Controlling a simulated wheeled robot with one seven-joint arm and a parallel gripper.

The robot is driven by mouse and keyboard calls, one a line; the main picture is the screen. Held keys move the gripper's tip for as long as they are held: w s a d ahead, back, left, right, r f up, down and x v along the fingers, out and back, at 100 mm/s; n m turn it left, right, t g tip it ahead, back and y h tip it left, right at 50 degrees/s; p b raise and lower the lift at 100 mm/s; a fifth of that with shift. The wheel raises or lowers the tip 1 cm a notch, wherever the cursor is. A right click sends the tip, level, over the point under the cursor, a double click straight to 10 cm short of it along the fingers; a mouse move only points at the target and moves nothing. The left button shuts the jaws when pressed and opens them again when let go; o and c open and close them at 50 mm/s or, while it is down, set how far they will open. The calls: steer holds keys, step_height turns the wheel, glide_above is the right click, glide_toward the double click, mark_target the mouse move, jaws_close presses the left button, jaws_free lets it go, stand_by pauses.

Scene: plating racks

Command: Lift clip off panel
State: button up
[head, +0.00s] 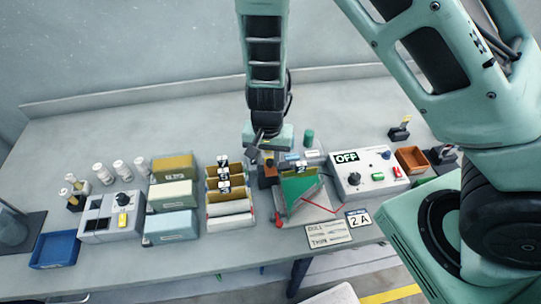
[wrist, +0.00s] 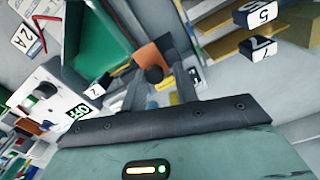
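A green panel (head: 300,188) leans in a grey stand right of the numbered slots; in the wrist view it is at upper left (wrist: 95,38). An orange-brown piece with a dark round knob (wrist: 153,74), which looks like the clip, is near the panel's edge. My gripper (head: 267,155) points down over this spot. In the wrist view its two fingers (wrist: 160,85) stand apart with the knob showing between them. I cannot tell whether they touch it. In the head view the arm and gripper partly hide the clip.
A numbered rack (head: 230,222) stands close left of the gripper. A control box reading OFF (head: 365,178) is on the right. A red lead end (head: 278,222) and sign cards (head: 330,236) are in front. A blue tray (head: 54,250) is far left.

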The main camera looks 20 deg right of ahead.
mark_target(268, 160)
steer(key=shift+r, duration=0.15)
step_height(268, 160, up, 17)
stand_by(0.6)
stand_by(0.4)
steer(key=s+a+f+n+b, duration=0.1)
steer(key=s+n+b, duration=0.3)
steer(key=s, duration=0.5)
steer(key=s+a+f+n+b, duration=0.1)
steer(key=s+f+n+b, duration=0.2)
steer(key=s+n, duration=0.6)
steer(key=shift+s+a+f+n+y+b, duration=0.25)
steer(key=shift+s+b, duration=0.3)
steer(key=shift+b, duration=0.45)
steer(key=shift+r, duration=0.1)
